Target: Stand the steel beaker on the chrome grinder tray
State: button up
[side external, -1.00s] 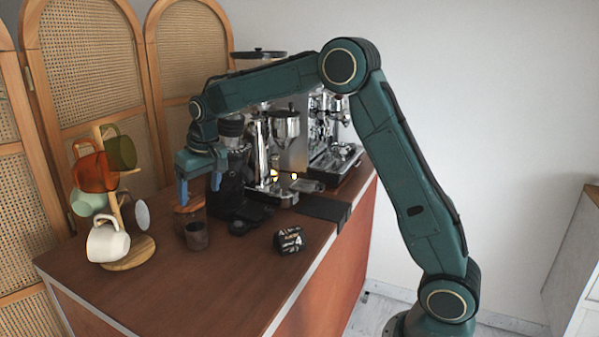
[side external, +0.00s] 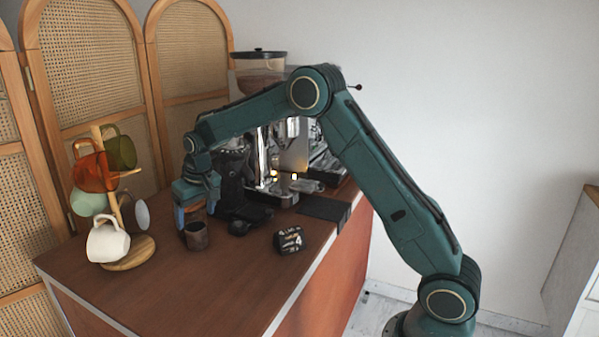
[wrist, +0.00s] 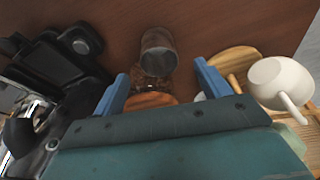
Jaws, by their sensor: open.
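The steel beaker (side external: 196,236) stands upright on the brown counter and reflects its colour. In the wrist view the beaker (wrist: 158,60) lies just ahead of my fingertips, roughly centred between them. My gripper (side external: 196,213) is open and low, pointing down at the beaker; its blue fingers show on both sides in the wrist view (wrist: 160,78). I see no finger touching the beaker. The chrome grinder tray (side external: 278,198) is at the foot of the chrome grinder (side external: 262,155), to the right of my gripper, with its top partly hidden.
A jar with a wooden lid (wrist: 150,100) is close behind the beaker. A black grinder (side external: 232,180) stands between my gripper and the chrome one. A mug tree (side external: 128,255) with several mugs is left. A dark patterned canister (side external: 288,240) stands right; the front counter is clear.

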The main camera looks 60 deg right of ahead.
aim_at(197, 236)
jog(key=shift+x, duration=1.2)
jog(key=shift+x, duration=2.55)
jog(key=shift+w+d, duration=0.1)
jog(key=c, duration=1.2)
jog(key=shift+r, duration=0.2)
